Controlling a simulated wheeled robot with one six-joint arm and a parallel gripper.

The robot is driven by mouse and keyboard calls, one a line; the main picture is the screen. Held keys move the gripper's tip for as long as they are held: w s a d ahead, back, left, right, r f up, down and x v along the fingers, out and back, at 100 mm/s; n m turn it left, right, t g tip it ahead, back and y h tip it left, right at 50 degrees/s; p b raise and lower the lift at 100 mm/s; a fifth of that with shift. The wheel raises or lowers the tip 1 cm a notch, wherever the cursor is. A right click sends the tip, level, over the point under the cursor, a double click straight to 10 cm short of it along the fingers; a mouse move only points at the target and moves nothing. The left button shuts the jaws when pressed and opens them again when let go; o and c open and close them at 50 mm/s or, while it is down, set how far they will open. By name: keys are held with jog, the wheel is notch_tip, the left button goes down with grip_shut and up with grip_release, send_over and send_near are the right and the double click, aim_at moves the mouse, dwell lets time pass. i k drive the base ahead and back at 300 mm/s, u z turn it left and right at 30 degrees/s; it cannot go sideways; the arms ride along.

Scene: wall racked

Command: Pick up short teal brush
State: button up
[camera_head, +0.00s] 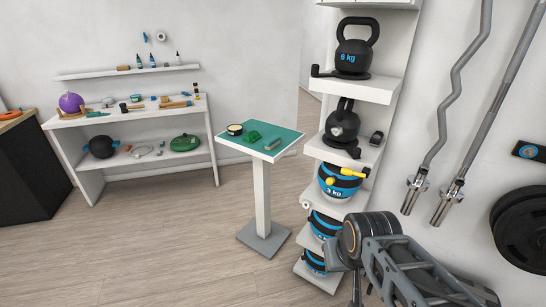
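A small teal item (97,114) lies at the left end of the white wall table's top, beside a purple ball. It may be the short teal brush, but it is too small to be sure. Part of my arm shows at the lower right, in front of the rack. My gripper's fingers cannot be made out in this view. Nothing of mine is near the teal item.
The white rack (376,91) bears kettlebells (355,55) and balls. Bars and a black plate (525,230) are on the right wall. The floor at left front is clear.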

aim_at(272, 142)
jog(key=u, duration=1.45)
jog(key=i, duration=2.1)
jog(key=z, duration=1.1)
jog(key=i, duration=0.7)
jog(key=z, duration=0.85)
